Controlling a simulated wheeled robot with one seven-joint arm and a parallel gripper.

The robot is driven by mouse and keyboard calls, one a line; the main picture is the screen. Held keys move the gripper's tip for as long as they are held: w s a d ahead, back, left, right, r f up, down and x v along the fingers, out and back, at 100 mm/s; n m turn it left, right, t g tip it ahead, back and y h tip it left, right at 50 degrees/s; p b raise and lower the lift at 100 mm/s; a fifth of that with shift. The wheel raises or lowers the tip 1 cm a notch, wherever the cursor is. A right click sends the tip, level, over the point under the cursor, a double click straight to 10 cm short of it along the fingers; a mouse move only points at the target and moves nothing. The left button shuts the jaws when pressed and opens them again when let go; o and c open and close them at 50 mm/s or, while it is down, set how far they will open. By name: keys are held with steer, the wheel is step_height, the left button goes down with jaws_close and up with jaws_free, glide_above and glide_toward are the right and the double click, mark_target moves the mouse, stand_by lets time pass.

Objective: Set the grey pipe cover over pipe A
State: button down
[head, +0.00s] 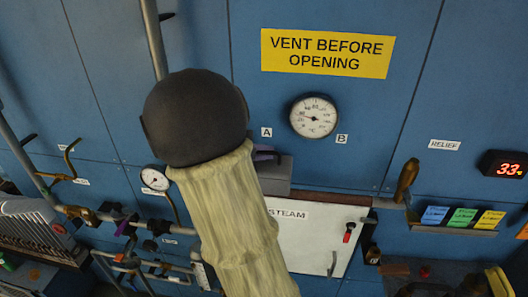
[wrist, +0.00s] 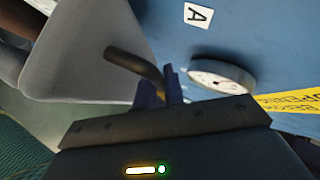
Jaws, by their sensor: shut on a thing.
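The grey pipe cover (wrist: 85,60) fills the upper left of the wrist view, with a dark curved handle (wrist: 125,60) on it. My gripper (wrist: 160,88) has its purple fingers shut on that handle. In the head view the cover (head: 275,170) is a grey block against the blue wall, below label A (head: 266,132). My gripper (head: 263,154) shows there only in part, at the block's upper left, behind my arm. No pipe A can be made out; I cannot tell whether the cover sits over it.
A round gauge (head: 314,116) is on the wall between labels A and B (head: 342,139). A white STEAM panel (head: 315,235) is below the cover. A brown handle (head: 407,180) stands to the right. Pipes and a second gauge (head: 155,178) are at left.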

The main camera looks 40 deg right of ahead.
steer(key=shift+f+b, duration=2.7)
steer(key=shift+f, duration=0.9)
steer(key=c, duration=1.4)
jaws_free()
steer(key=b+v, duration=0.4)
steer(key=v, duration=1.3)
steer(key=shift+a+r, duration=0.15)
steer(key=shift+r, duration=0.05)
steer(key=shift+w, duration=0.1)
